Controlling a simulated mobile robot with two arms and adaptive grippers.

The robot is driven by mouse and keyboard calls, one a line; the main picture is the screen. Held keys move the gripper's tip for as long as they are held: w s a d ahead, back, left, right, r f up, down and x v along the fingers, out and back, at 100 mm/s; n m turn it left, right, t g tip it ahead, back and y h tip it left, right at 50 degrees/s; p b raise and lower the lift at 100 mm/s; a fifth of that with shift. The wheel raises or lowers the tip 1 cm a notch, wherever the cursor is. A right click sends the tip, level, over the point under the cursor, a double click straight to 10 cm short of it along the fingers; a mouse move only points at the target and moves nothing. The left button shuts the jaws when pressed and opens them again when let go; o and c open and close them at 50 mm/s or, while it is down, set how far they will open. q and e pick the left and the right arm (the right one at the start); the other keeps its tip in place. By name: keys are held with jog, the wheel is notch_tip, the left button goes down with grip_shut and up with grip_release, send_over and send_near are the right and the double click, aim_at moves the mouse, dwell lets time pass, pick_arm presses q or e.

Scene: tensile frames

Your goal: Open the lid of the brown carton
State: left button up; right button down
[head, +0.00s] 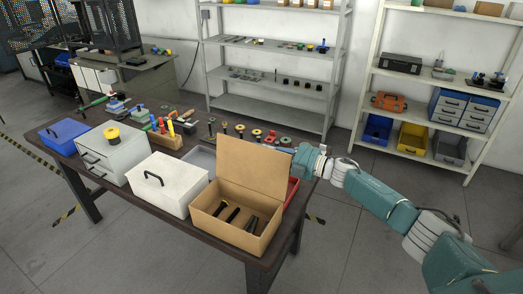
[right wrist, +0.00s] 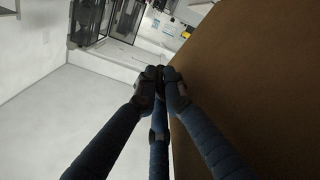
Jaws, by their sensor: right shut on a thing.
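The brown carton (head: 222,229) stands at the front right of the workbench. Its lid (head: 250,165) is raised and stands roughly upright along the far side, so the inside shows, with several dark items in it. My right gripper (head: 296,153) is at the right edge of the lid. In the right wrist view the fingertips (right wrist: 162,76) are closed together at the edge of the lid (right wrist: 250,80), which fills the right side. The fingers are shut on the lid's edge; the exact contact is partly hidden. My left gripper is not in view.
A white box with a black handle (head: 168,186) stands close left of the carton. A grey drawer unit (head: 103,155) and a blue box (head: 62,136) are farther left. A red bin (head: 292,190) sits partly hidden behind the carton's right side. Shelves (head: 270,105) stand behind.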

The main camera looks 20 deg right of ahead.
jog(key=shift+f, duration=0.1)
jog(key=c, duration=1.9)
grip_release()
jog(key=shift+d, duration=0.1)
jog(key=v, duration=1.2)
jog(key=shift+s, duration=0.1)
